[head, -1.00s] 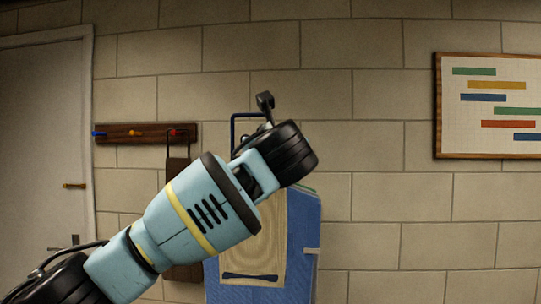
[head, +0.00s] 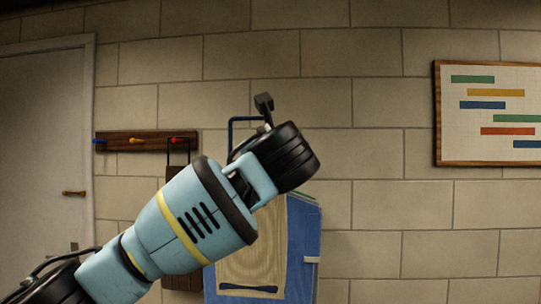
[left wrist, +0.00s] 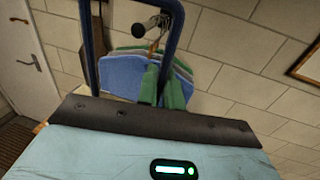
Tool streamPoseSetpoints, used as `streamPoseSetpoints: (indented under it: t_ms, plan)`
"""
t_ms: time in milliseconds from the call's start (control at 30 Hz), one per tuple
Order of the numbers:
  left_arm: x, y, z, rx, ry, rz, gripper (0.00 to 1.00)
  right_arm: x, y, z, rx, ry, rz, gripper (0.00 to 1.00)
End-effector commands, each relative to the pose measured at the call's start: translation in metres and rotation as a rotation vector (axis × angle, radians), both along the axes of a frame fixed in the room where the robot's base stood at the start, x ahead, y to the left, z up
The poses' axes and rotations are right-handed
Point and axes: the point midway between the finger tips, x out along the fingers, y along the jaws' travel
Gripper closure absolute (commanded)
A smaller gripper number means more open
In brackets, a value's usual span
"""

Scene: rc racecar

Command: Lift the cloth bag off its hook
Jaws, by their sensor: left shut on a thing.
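The cloth bag (head: 303,250), blue with a beige front panel, hangs against the wall, partly behind my left arm. Its dark blue handle (head: 232,130) forms a squared loop above it. In the left wrist view the handle's two strands (left wrist: 89,50) rise on either side of a dark round-ended peg (left wrist: 145,28). The bag's blue and green upper part (left wrist: 125,78) shows beyond. My right gripper is not in view.
A wooden peg rack (head: 120,141) with coloured pegs is on the wall at left, with a dark brown item (head: 178,160) hanging from it. A white door (head: 45,150) is far left. A framed chart (head: 488,110) hangs at right. The wall between bag and chart is bare.

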Motion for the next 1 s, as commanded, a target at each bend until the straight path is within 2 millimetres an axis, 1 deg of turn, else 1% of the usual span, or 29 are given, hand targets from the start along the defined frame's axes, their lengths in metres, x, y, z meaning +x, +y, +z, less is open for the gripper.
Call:
streamPoseSetpoints:
  t_ms: [1000]
  plan:
    - [-0.052, 0.002, 0.001, -0.001, -0.002, -0.001, 1.00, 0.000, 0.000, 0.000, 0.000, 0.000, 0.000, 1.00]
